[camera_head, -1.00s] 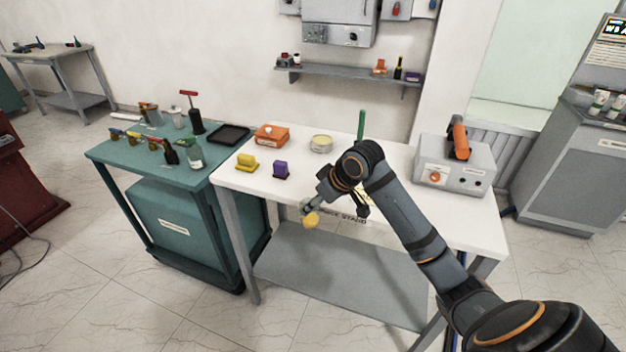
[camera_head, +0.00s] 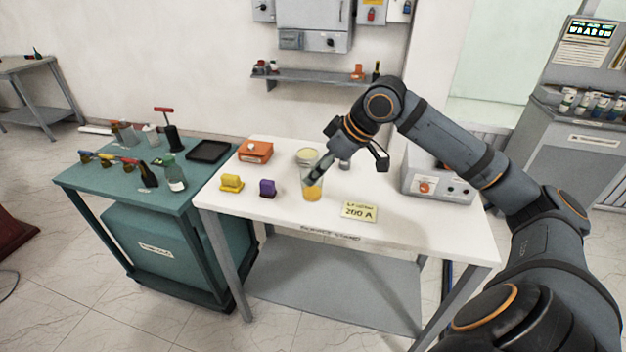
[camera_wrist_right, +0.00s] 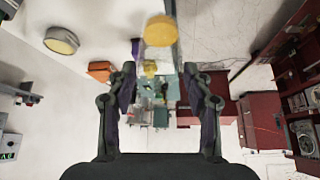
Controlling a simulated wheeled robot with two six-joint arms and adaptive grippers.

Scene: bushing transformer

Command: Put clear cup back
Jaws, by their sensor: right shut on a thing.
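The clear cup (camera_head: 313,189) holds a yellow-orange liquid and appears upright over the white table (camera_head: 280,212). My right gripper (camera_head: 316,175) is shut on it, coming from above and the right. I cannot tell whether the cup's base touches the table. In the right wrist view the cup (camera_wrist_right: 160,38) shows at the top, ahead of the fingers of my right gripper (camera_wrist_right: 160,85). My left gripper is not in view.
Near the cup are a round tin (camera_head: 308,155), a purple block (camera_head: 267,188), a yellow block (camera_head: 231,183) and an orange box (camera_head: 255,151). A "200 A" card (camera_head: 359,212) lies to the right, with a grey device (camera_head: 437,182) beyond. A teal bench (camera_head: 115,195) stands left.

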